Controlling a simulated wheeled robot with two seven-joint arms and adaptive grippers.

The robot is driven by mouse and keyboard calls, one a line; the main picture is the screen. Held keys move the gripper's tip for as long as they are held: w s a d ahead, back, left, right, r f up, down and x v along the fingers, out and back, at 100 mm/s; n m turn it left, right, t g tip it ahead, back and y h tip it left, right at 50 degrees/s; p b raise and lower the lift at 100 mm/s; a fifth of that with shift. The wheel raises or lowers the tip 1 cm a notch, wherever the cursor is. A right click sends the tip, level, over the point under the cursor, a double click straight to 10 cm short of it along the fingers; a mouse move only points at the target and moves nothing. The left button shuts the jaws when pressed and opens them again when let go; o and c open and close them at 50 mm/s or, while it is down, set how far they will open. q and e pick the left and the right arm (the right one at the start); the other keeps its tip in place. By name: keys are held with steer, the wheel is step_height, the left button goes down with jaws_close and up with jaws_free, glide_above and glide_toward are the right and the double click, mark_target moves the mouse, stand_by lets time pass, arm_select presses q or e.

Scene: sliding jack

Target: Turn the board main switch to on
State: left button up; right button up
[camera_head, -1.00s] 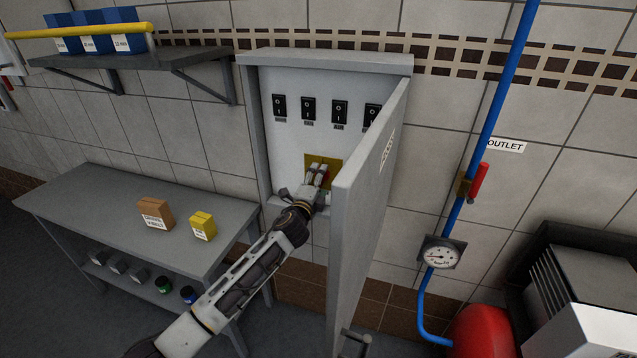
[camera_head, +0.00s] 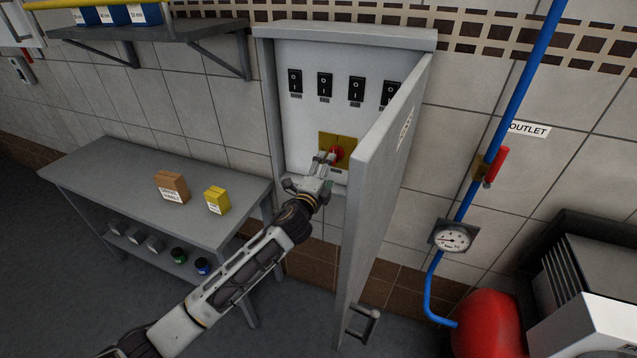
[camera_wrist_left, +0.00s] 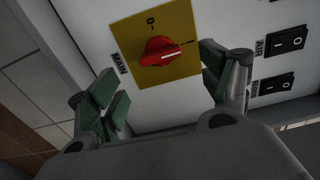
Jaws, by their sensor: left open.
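The main switch is a red rotary knob (camera_head: 336,153) on a yellow plate (camera_head: 347,141), low in the open grey cabinet (camera_head: 345,53). In the left wrist view the knob (camera_wrist_left: 160,52) shows a white pointer line toward the right, near a straight mark on the yellow plate (camera_wrist_left: 188,72); a "0" mark sits at the plate's top. A "MAIN" label (camera_wrist_left: 121,64) is beside it. My left gripper (camera_head: 326,160) is open in front of the switch. Its green-padded fingers (camera_wrist_left: 160,88) stand apart on either side of the plate, with nothing between them touching the knob. My right gripper is not in view.
Several black rocker switches (camera_head: 325,84) line the cabinet above. The open cabinet door (camera_head: 385,185) stands close to the right of my arm. A bench (camera_head: 110,180) with small boxes is at the left. A blue pipe (camera_head: 497,140) with a gauge is at the right.

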arm_select(q)
steer(key=shift+v, duration=2.8)
steer(key=shift+n, duration=0.3)
